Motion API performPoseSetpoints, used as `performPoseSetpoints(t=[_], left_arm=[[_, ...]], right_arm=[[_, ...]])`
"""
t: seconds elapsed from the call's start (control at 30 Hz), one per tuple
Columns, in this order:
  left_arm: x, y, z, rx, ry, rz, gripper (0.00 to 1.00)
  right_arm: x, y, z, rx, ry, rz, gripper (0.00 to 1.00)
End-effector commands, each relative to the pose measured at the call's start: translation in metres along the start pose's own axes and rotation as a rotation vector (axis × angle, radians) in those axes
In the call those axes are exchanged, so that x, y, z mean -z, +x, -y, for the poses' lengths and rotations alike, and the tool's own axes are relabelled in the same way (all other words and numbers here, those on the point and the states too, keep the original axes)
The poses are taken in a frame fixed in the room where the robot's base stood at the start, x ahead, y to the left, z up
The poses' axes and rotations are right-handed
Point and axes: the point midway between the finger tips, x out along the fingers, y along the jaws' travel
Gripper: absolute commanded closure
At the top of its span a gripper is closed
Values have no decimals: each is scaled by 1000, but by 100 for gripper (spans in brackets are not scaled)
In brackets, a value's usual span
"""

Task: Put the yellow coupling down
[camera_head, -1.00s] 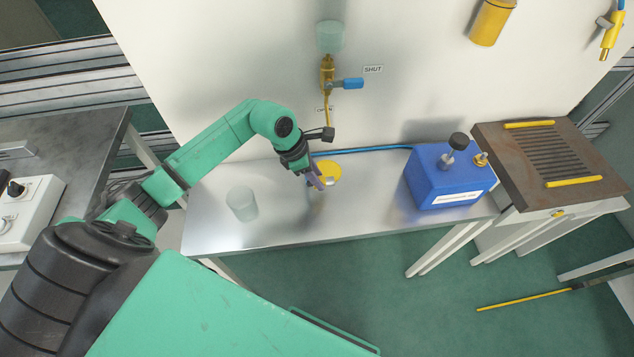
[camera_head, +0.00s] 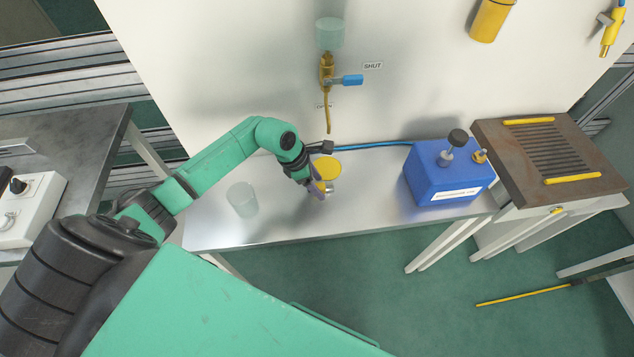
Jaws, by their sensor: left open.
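My right gripper is not in view.
A blue box (camera_head: 448,180) stands right of the gripper, with a blue hose (camera_head: 375,145) running along the wall. A translucent cup (camera_head: 242,200) stands to the left. A brass valve with a blue handle (camera_head: 347,80) is on the wall. Bench between gripper and box is clear.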

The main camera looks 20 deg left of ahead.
Motion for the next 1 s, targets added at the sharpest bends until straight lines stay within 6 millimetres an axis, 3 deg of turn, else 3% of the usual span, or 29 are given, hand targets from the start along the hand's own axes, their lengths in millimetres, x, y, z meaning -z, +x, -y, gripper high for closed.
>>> performPoseSetpoints(t=[0.17, 0.5, 0.6, 1.0], left_arm=[[0, -17, -2, -4, 1, -1, 35], [1, -101, -1, -5, 2, -3, 35], [0, -116, -1, -2, 1, -1, 35], [-1, -123, 0, 0, -1, 0, 35]], right_arm=[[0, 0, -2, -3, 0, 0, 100], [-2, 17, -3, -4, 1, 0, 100], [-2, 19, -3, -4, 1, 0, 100], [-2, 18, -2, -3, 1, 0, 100]])
